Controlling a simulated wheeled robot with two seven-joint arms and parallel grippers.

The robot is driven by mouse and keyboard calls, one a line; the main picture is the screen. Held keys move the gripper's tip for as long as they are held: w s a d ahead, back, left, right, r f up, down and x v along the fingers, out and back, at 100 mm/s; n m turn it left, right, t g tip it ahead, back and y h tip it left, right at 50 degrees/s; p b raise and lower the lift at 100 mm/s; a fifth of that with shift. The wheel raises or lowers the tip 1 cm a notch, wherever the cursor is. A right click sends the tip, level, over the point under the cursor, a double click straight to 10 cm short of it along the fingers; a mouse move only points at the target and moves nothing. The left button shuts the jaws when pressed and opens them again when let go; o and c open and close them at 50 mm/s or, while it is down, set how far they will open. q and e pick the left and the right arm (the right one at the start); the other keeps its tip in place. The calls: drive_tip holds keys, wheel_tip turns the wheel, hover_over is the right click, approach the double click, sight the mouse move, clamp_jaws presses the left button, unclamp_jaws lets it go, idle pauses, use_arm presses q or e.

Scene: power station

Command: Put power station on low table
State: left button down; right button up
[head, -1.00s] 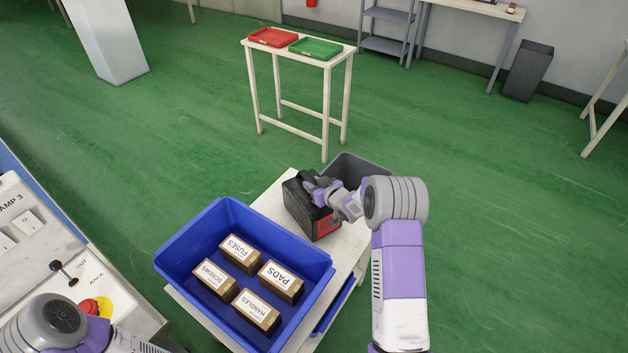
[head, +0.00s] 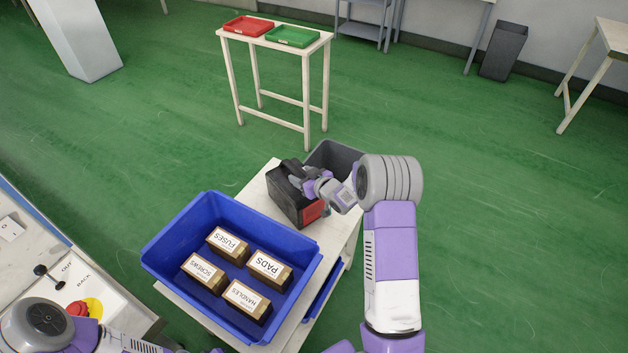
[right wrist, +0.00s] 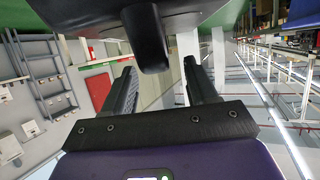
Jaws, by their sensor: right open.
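The power station (head: 284,190) is a black box with a red lower side. It rests on the white low table (head: 258,188), behind the blue crate. My right gripper (head: 310,185) is open at its upper side and partly covers it. In the right wrist view, the two dark fingers (right wrist: 158,85) stand apart with a black handle-like part (right wrist: 146,40) of the power station between their tips. I cannot tell whether they touch it. My left arm shows at the bottom left, but its gripper is out of frame.
A blue crate (head: 165,232) with several labelled boxes fills the table's near part. A grey bin (head: 338,156) stands close behind the power station. A tall white table (head: 312,46) with red and green trays stands farther back. Green floor is clear to the right.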

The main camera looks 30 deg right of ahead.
drive_tip(key=p+v, duration=0.1)
drive_tip(key=v, duration=0.7)
drive_tip(key=shift+s, duration=0.2)
drive_tip(key=shift+r, duration=0.1)
